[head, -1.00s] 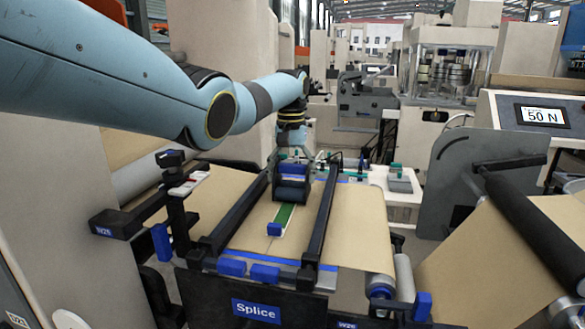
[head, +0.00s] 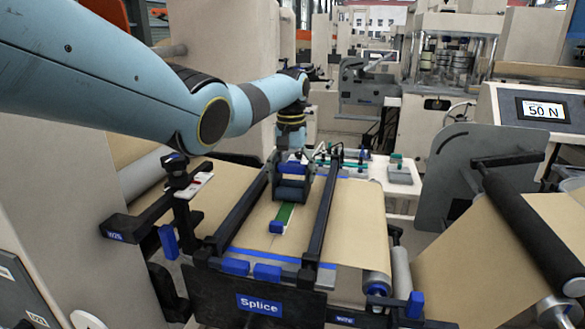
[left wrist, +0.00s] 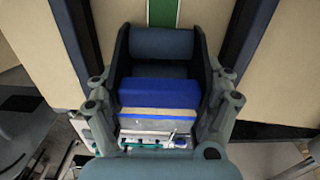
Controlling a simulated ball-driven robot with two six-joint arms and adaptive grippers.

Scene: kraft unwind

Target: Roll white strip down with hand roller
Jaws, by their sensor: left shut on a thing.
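My left gripper (head: 291,165) is shut on the hand roller (head: 291,189), above the middle of the splice table. In the left wrist view the hand roller (left wrist: 163,42) shows a dark blue-grey cylinder between black side plates, with a blue bar behind it between my fingers. The strip (head: 284,214), green with pale edges, lies lengthwise on the brown web, with a blue block at its near end. Its far part is hidden by the roller. I cannot tell whether the roller touches it. My right gripper is not in view.
Two black rails (head: 322,215) flank the brown web (head: 355,225). A blue line crosses the web near the Splice panel (head: 259,305). Small fittings stand on a white bench (head: 399,185) behind. A display (head: 543,110) reads 50 N at right.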

